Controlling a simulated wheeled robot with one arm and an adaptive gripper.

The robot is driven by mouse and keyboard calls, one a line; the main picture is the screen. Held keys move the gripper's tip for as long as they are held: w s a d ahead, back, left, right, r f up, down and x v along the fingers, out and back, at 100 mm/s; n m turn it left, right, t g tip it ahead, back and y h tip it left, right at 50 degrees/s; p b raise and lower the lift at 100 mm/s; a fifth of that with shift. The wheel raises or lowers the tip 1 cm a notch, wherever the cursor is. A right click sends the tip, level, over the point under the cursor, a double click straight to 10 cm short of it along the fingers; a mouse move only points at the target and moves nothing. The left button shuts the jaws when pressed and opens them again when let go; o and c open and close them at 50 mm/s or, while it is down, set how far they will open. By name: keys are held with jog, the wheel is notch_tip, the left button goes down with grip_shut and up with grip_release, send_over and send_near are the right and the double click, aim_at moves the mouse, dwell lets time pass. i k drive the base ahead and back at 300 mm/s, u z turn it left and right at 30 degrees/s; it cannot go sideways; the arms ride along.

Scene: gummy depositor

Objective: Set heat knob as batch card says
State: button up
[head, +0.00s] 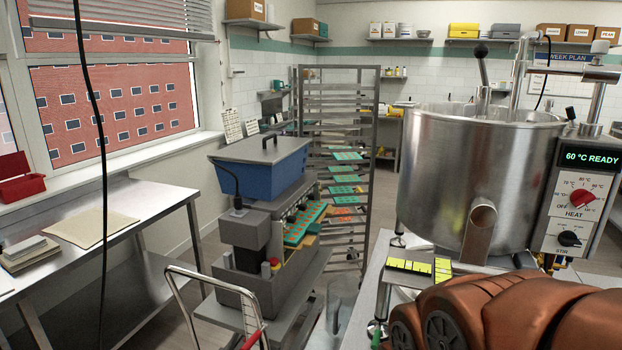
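The red heat knob (582,198) is on a white panel marked HEAT, on the right side of the steel kettle (475,180). Its scale carries OFF and several temperature marks. Its pointer seems to face right, but the exact mark is too small to tell. The display (592,157) above it reads "60 °C READY". A black stir knob (569,239) sits below. Pale cards (232,125) are on the wall by the window; their text is unreadable, and I cannot tell whether one is the batch card. My copper-coloured arm fills the lower right; my gripper is not in view.
A steel bench (150,205) is under the window.

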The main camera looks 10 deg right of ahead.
aim_at(581, 197)
jog(key=z, duration=1.25)
